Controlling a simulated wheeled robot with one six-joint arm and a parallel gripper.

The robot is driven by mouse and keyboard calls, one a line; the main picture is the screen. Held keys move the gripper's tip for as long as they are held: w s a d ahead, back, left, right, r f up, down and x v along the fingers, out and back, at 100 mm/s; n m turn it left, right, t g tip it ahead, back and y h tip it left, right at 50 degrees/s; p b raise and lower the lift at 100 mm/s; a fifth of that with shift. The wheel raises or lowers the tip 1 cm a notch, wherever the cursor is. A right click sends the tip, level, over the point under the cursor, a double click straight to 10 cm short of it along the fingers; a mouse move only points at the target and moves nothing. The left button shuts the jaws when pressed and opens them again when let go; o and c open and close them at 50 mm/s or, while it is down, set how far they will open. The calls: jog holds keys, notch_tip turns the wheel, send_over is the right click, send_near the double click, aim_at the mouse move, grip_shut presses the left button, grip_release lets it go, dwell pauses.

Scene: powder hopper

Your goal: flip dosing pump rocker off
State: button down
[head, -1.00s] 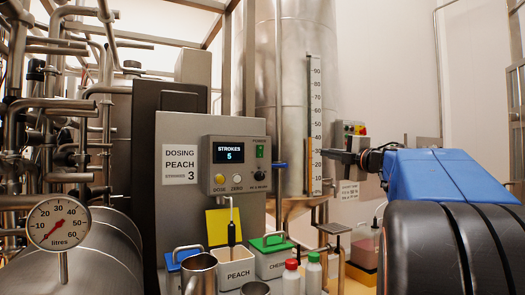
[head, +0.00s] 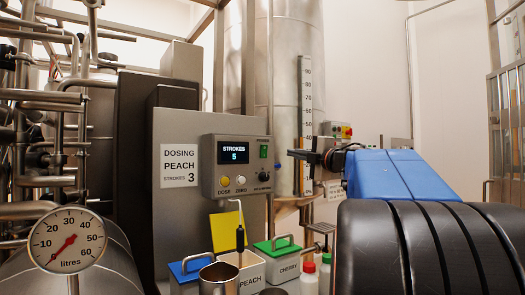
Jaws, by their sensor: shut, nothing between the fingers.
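The dosing pump's grey control box (head: 237,166) hangs on a grey panel. Its green power rocker (head: 263,152) is at the box's upper right; its position is too small to tell. The lit display (head: 234,153) reads STROKES 5. Below are a yellow DOSE button (head: 225,181), a white ZERO button (head: 241,180) and a black knob (head: 264,176). My gripper (head: 292,154) is shut and empty, pointing left, just right of the rocker in the picture. A gap shows between them; their depth difference is hard to tell.
A sign (head: 180,166) reads DOSING PEACH STROKES 3. Below the box stand a PEACH tub (head: 250,278), a green-lidded CHERRY tub (head: 287,266), a metal cup (head: 219,280) and bottles. A tall steel tank with a scale (head: 307,110) stands behind my gripper.

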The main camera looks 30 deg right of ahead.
aim_at(265, 148)
jog(key=w, duration=0.4)
jog(key=w+r, duration=0.1)
jog(key=w, duration=0.9)
jog(key=shift+r, duration=0.35)
jog(key=shift+w+r, duration=0.1)
jog(key=shift+w, duration=0.05)
